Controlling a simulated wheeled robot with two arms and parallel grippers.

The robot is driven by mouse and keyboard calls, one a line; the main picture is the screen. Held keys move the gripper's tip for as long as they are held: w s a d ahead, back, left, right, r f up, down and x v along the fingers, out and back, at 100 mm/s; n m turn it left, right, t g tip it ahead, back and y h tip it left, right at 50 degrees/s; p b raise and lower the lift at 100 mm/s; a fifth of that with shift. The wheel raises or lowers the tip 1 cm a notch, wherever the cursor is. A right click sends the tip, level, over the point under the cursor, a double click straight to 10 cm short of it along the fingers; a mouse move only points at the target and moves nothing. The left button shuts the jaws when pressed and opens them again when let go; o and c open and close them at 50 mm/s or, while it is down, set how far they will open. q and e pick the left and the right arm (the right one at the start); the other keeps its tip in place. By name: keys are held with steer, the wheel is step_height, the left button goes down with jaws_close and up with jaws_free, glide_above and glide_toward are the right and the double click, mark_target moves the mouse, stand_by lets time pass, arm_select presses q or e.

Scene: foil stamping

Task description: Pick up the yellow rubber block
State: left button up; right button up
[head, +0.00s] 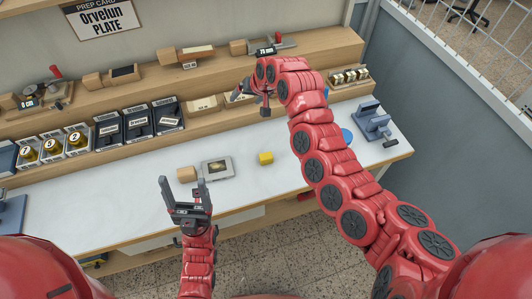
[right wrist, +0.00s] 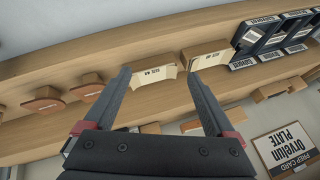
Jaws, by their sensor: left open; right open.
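My left gripper (head: 181,184) is open and empty, pointing up at the bench's front edge, left of and nearer than the block. My right gripper (head: 246,96) is over the lower shelf at the back, beyond the block; its fingers are hard to make out in the head view. In the right wrist view the right gripper (right wrist: 158,78) is open with nothing between its fingers, facing shelves. The block is not in the right wrist view.
A tan wooden block (head: 187,173) sits left of the plate. Black boxes (head: 138,124) and yellow-marked containers (head: 52,146) line the back left. A blue-grey clamp-like device (head: 373,122) and a blue disc (head: 346,135) are at right. Free bench surrounds the yellow block.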

steer(key=s+d+r+n+g+h, duration=0.2)
steer(key=s+d+g+h, duration=0.25)
steer(key=s, duration=0.65)
steer(key=p, duration=0.4)
glide_above(266, 156)
steer(key=shift+g, duration=0.25)
steer(key=f, duration=1.1)
steer(key=shift+w+a+f, duration=0.15)
steer(key=shift+w+f, duration=0.05)
steer(key=shift+f, duration=0.35)
steer(key=shift+s+f+p, duration=0.25)
steer(key=shift+f+p, duration=0.9)
steer(key=shift+f, duration=0.8)
steer(key=shift+w+d+f, duration=0.1)
steer(key=shift+d+f, duration=0.1)
steer(key=shift+f, duration=0.35)
jaws_close()
